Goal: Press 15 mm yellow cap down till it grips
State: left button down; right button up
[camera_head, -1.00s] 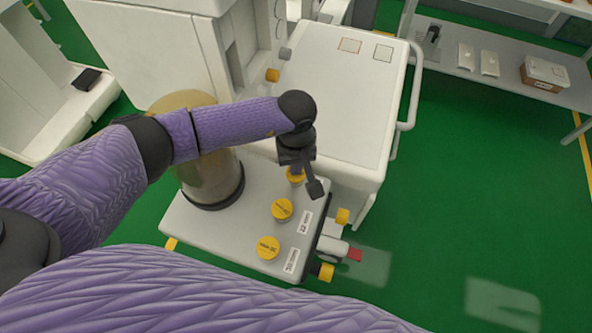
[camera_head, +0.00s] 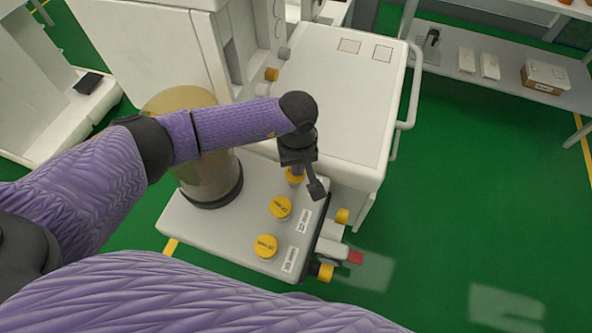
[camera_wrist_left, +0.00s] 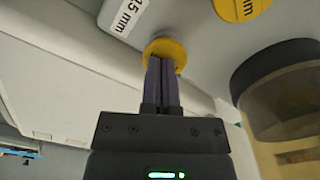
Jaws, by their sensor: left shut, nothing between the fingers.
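The 15 mm yellow cap (camera_head: 293,178) sits on the far end of the pale block's top (camera_head: 220,228), partly hidden under my left gripper (camera_head: 298,168). In the left wrist view the cap (camera_wrist_left: 163,48) is right at the tips of my left gripper (camera_wrist_left: 162,68), whose two fingers are together with nothing between them. The fingertips overlap the cap's face and appear to touch it. A white label (camera_wrist_left: 122,14) reading "15 mm" is beside it. How far down the cap sits is not clear. My right gripper is not in view.
Two more yellow caps (camera_head: 280,207) (camera_head: 265,246) stand in line on the block. A tan cylinder (camera_head: 212,175) rises beside my left forearm. A white cart (camera_head: 345,105) stands close behind. Yellow-ended fittings (camera_head: 325,272) stick out at the block's right side. Green floor at right is clear.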

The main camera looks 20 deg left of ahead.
pick_arm(q)
jog(key=shift+s+f, duration=0.55)
jog(key=shift+f, duration=0.25)
pick_arm(e)
jog(key=shift+s+d+f, duration=0.1)
jog(key=shift+f, duration=0.2)
pick_arm(q)
jog(key=shift+r, duration=0.1)
pick_arm(e)
jog(key=shift+r, duration=0.1)
pick_arm(q)
jog(key=shift+r+p, duration=0.35)
jog(key=r+p, duration=0.1)
jog(key=w+a+r+p, duration=0.1)
jog(key=shift+w+r+g, duration=0.15)
jog(key=shift+r+g, duration=0.15)
jog(key=shift+r, duration=0.1)
notch_tip(320, 180, up, 4)
jog(key=p, duration=0.3)
jog(key=shift+d+f, duration=0.1)
pick_arm(e)
jog(key=r, duration=0.3)
jog(key=w+r, duration=0.1)
jog(key=r, duration=0.1)
jog(key=shift+w+a+r, duration=0.1)
jog(key=shift+a+r, duration=0.05)
jog(key=shift+a, duration=0.15)
